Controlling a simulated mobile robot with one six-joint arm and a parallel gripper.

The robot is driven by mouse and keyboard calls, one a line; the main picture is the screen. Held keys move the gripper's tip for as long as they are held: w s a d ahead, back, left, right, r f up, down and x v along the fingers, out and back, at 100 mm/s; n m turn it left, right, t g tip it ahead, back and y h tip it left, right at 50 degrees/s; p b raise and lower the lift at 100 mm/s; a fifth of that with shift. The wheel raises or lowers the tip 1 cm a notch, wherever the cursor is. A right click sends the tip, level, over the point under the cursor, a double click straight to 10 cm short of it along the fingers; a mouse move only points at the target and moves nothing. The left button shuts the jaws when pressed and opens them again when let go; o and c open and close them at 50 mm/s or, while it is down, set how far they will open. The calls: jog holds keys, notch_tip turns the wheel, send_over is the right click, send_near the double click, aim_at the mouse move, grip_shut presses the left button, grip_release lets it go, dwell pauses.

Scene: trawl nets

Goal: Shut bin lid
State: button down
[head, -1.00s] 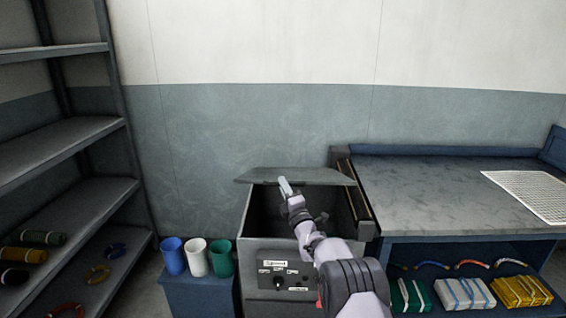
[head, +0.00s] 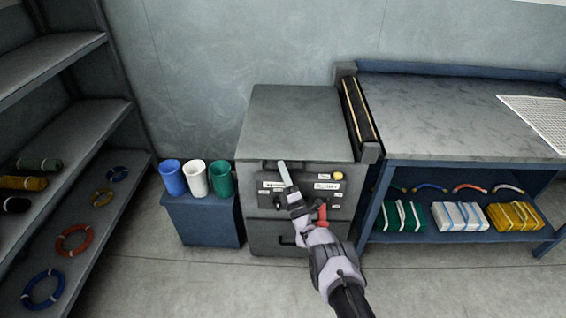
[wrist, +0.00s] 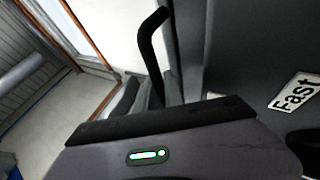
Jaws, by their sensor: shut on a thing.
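The bin (head: 262,190) is a dark grey box with labels and controls on its front panel. Its flat grey lid (head: 300,118) lies level over the top, and the inside of the bin is hidden. A dark handle (head: 270,165) sits at the lid's front edge. My gripper (head: 284,172) is at this front edge and shut on the handle. In the wrist view a black bent bar (wrist: 152,50), likely the handle, stands beyond my gripper's body. The exact contact is hidden there.
Blue, white and green cups (head: 195,180) stand on a low blue box (head: 203,222) at the left. A workbench (head: 430,115) adjoins the bin on the right, with packs on its lower shelf. Shelves (head: 75,140) stand at far left. The floor in front is clear.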

jog(key=shift+s+f, duration=0.1)
jog(key=shift+f, duration=0.5)
jog(key=c, duration=1.5)
grip_release()
jog(key=shift+f, duration=0.1)
jog(key=shift+o, duration=0.2)
jog(key=shift+d, duration=0.1)
jog(key=p+v, duration=0.2)
jog(key=v, duration=1.5)
jog(key=shift+s+p, duration=0.2)
jog(key=shift+p, duration=0.1)
